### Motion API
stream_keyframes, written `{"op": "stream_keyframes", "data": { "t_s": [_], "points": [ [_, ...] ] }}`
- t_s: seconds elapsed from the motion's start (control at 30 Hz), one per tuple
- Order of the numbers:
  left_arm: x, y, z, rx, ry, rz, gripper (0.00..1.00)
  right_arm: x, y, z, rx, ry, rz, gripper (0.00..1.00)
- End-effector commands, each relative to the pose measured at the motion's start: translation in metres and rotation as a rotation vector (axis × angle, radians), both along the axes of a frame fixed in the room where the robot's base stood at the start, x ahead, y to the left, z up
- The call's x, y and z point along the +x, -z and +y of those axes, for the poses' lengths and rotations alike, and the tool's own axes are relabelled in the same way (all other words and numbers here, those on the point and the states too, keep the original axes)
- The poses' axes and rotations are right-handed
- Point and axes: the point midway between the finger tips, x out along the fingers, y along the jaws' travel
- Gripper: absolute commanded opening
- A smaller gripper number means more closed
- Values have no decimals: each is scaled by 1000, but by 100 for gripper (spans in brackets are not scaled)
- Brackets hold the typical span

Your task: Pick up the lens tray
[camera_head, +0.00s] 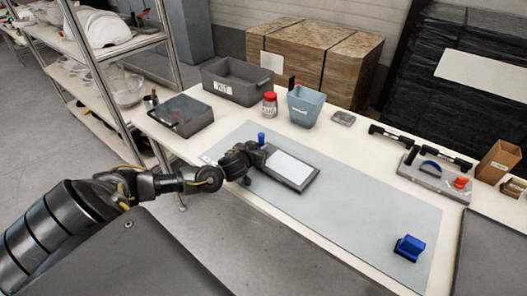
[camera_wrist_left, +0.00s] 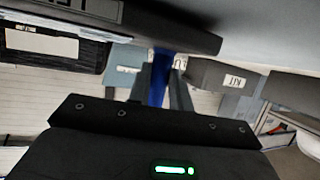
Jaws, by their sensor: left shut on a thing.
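The lens tray, a dark flat tray with a pale panel (camera_head: 290,168), is over the left part of the grey mat (camera_head: 345,200). My left gripper (camera_head: 248,158) is at its left end and is shut on it. In the left wrist view the tray's dark edge (camera_wrist_left: 190,36) crosses the top, close to the fingers. A blue upright piece (camera_head: 261,138) shows just behind the gripper; it also shows in the left wrist view (camera_wrist_left: 158,80). My right gripper is not in view.
A grey KIT bin (camera_head: 238,82), dark lidded box (camera_head: 182,116), red-lidded jar (camera_head: 269,105) and blue-grey bin (camera_head: 305,106) stand behind. A blue block (camera_head: 409,247) is at the mat's right. A grey fixture board (camera_head: 432,174) lies farther right. The mat's middle is clear.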

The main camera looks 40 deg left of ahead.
Motion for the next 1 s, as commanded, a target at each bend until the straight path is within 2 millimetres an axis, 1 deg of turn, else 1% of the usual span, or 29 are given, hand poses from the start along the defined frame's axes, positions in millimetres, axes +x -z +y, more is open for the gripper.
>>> {"op": "stream_keyframes", "data": {
  "t_s": [0.03, 0.17, 0.23, 0.5, 0.53, 0.57, 0.6, 0.7, 0.83, 1.0],
  "points": [
    [0, -8, 0, -1, 0, -1, 0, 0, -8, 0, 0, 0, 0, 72],
    [0, -25, 0, -1, 0, -1, 0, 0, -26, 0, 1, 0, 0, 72],
    [0, -39, -2, -2, 0, -2, 0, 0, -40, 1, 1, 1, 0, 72],
    [-27, -103, -49, -10, 0, 1, 0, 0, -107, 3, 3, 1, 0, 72],
    [-32, -102, -60, -13, 2, 1, 0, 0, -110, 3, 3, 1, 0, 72],
    [-37, -105, -67, -14, 1, 2, 0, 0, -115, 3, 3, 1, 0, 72],
    [-42, -111, -75, -13, 0, 2, 0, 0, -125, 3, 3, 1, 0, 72],
    [-51, -118, -91, -8, -1, 2, 0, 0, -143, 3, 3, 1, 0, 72],
    [-60, -124, -105, -6, -2, 2, 0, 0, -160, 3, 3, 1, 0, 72],
    [-66, -126, -117, -3, -1, 0, 0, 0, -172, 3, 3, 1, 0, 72]
  ]
}}
